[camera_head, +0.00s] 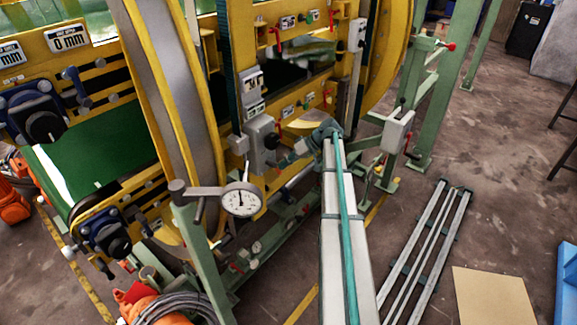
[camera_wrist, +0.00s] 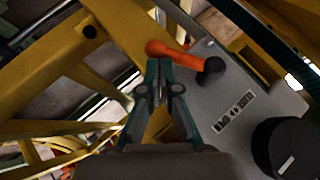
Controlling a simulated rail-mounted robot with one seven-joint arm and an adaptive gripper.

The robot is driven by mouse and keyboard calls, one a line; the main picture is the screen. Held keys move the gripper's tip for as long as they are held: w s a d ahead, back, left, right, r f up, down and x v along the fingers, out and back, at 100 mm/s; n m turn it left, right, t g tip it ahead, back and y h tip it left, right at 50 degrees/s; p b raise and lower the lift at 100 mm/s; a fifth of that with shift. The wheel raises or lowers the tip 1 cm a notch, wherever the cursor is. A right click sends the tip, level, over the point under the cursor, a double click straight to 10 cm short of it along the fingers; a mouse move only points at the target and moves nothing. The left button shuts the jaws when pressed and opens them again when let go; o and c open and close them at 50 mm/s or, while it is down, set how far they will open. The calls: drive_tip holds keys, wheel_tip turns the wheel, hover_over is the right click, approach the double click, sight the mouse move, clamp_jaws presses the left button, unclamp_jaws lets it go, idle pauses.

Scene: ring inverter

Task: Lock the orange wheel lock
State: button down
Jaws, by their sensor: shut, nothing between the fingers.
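In the wrist view an orange lever (camera_wrist: 182,55) with a rounded end runs from upper left to a dark pivot (camera_wrist: 212,68) on a grey plate (camera_wrist: 215,95). I take it to be the orange wheel lock. My gripper (camera_wrist: 160,63) is shut and empty, its tips at the lever's rounded end. I cannot tell whether they touch it. A small label (camera_wrist: 234,113) with a double arrow is on the plate below the pivot. In the head view my gripper is near the grey box on the yellow machine, too small to make out clearly.
A black knob (camera_wrist: 287,148) is at the wrist view's lower right, and yellow frame beams (camera_wrist: 70,55) cross its left. In the head view a dial gauge (camera_head: 241,200) stands left of my arm. Metal rails (camera_head: 428,250) and a tan sheet (camera_head: 495,298) lie on the floor at right.

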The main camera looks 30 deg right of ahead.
drive_tip(key=shift+s+a+f+b, duration=0.2)
drive_tip(key=shift+a+f+b, duration=0.45)
drive_tip(key=shift+f+b, duration=0.5)
drive_tip(key=shift+a+r+b, duration=0.1)
drive_tip(key=shift+a+b, duration=0.05)
drive_tip(key=shift+b, duration=0.3)
drive_tip(key=d+b, duration=0.2)
drive_tip(key=d, duration=1.1)
drive_tip(key=shift+s+r, duration=0.25)
drive_tip(key=shift+r, duration=0.1)
